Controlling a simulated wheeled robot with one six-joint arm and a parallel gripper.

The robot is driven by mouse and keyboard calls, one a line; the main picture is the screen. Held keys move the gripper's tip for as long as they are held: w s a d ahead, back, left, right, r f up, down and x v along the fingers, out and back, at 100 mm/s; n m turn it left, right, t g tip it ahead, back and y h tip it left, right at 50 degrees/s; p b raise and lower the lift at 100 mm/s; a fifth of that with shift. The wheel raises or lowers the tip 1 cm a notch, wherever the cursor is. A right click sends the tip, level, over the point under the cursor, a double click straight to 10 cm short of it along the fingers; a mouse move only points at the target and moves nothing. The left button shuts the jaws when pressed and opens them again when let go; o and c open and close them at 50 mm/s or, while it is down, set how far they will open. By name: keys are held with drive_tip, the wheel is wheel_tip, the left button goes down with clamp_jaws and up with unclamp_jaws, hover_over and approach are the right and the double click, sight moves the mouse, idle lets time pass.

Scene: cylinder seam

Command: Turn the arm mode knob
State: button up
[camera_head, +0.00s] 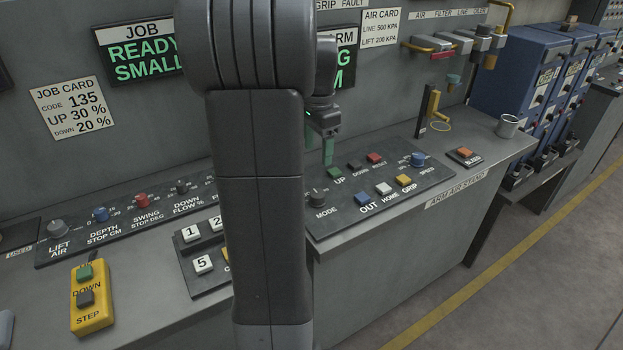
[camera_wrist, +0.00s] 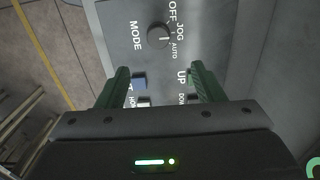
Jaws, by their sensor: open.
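The arm mode knob (camera_head: 317,198) is a dark round knob above the word MODE, at the left end of the right control panel. In the wrist view the knob (camera_wrist: 158,36) sits ahead of the fingertips, with OFF, JOG and AUTO printed beside it. Its light pointer line lies near AUTO. My gripper (camera_wrist: 160,76) has its two green fingers spread wide with nothing between them. The knob is beyond the fingertips and apart from them. In the head view my gripper (camera_head: 328,150) hangs above the panel, partly hidden by my arm.
The panel (camera_head: 437,181) also bears OUT (camera_head: 361,198), HOME, GRIP, UP (camera_head: 333,173), DOWN and RESET buttons and a blue SPEED knob (camera_head: 418,159). A keypad (camera_head: 202,264) is left of it, partly behind my arm. A yellow step box (camera_head: 91,298) stands at lower left.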

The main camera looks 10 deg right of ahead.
sight(318, 193)
wheel_tip(318, 193, down, 13)
drive_tip(key=shift+s+f, duration=0.15)
drive_tip(key=shift+f, duration=0.05)
drive_tip(key=shift+c, duration=0.4)
drive_tip(key=c, duration=0.9)
drive_tip(key=shift+n, duration=0.4)
drive_tip(key=n, duration=0.8)
